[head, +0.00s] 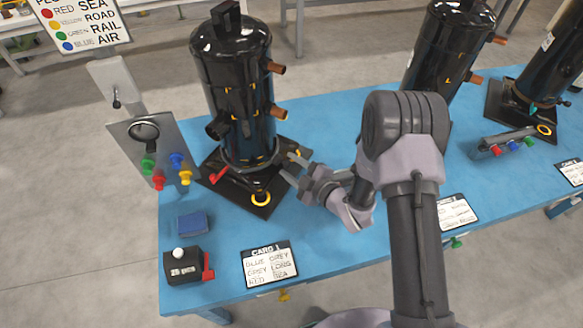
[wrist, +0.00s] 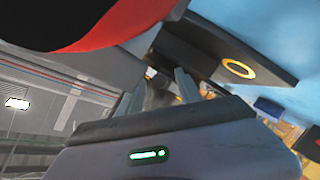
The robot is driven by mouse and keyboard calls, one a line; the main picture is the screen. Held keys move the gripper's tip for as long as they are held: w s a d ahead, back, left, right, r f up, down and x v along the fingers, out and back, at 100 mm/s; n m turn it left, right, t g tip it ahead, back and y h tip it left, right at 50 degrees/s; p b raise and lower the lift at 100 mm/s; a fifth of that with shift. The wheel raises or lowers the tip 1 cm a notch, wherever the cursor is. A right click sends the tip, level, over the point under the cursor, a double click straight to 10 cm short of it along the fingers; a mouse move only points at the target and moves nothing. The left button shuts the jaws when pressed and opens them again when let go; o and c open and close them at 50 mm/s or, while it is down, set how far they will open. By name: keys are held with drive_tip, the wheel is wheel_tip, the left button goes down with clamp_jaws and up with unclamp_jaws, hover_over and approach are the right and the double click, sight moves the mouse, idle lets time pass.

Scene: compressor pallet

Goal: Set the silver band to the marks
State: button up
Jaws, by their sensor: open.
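The black compressor (head: 232,70) stands upright on a dark square base plate (head: 213,172) on the blue pallet. A silver-grey band (head: 250,163) goes around its lower end. Small yellow marks (head: 240,90) show on the body above the band. My gripper (head: 292,168) is open and empty at the right side of the compressor's foot, close to the band; I cannot tell whether it touches. In the wrist view the open fingers (wrist: 166,88) point towards the dark base plate (wrist: 225,50) with its yellow ring (wrist: 238,68). The band is not clear there.
A red lever (head: 219,174) and copper stubs (head: 276,68) stick out from the compressor. A grey panel with coloured plugs (head: 155,150) stands left. A blue block (head: 193,223), a black box (head: 184,266) and a card (head: 268,263) lie in front. More compressors (head: 440,50) stand right.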

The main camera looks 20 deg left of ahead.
clamp_jaws()
idle(1.4)
